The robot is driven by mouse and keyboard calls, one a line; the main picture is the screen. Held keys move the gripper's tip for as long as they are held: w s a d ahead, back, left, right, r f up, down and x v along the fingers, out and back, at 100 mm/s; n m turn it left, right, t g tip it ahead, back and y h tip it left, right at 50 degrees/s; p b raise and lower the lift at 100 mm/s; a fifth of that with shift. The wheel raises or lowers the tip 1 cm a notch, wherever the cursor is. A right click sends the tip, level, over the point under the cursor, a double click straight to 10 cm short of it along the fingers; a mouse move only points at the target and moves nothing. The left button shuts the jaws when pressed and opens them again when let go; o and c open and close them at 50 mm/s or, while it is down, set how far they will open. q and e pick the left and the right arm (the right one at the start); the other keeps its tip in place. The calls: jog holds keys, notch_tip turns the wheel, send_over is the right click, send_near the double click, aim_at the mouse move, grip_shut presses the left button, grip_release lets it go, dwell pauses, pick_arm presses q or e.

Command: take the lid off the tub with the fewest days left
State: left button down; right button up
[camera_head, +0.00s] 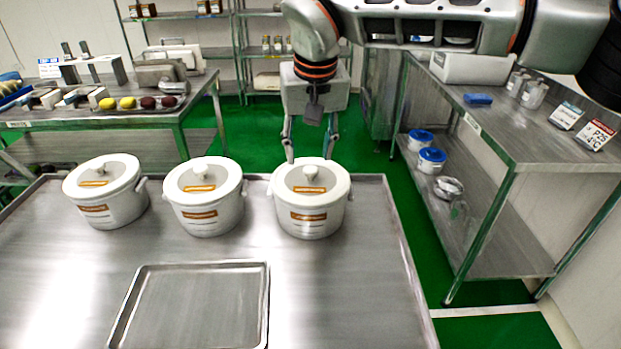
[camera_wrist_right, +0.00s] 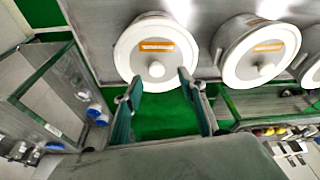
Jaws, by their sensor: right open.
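Three white tubs with lids stand in a row on the steel table: the left tub (camera_head: 115,207), the middle tub (camera_head: 209,214) and the right tub (camera_head: 310,221). Each has an orange label on its front and another on its lid; the print is too small to read. The lids (camera_head: 103,174), (camera_head: 204,181) and (camera_head: 311,178) are on, each with a round knob. My right gripper (camera_head: 310,155) is open, pointing down at the far side of the right tub. My left gripper is out of view.
An empty steel tray (camera_head: 190,308) lies on the table in front of the tubs. A side bench (camera_head: 500,140) with signs and containers stands at the right. A machine bench (camera_head: 130,112) with small colored items is at the back left.

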aim_at(310, 169)
jog(key=x, duration=0.4)
jog(key=shift+w+d+f+b, duration=0.15)
jog(key=shift+d+f+b, duration=0.15)
jog(key=shift+b, duration=0.05)
jog(key=shift+w+f, duration=0.2)
jog(key=shift+f, duration=0.1)
jog(key=shift+r, duration=0.1)
grip_shut()
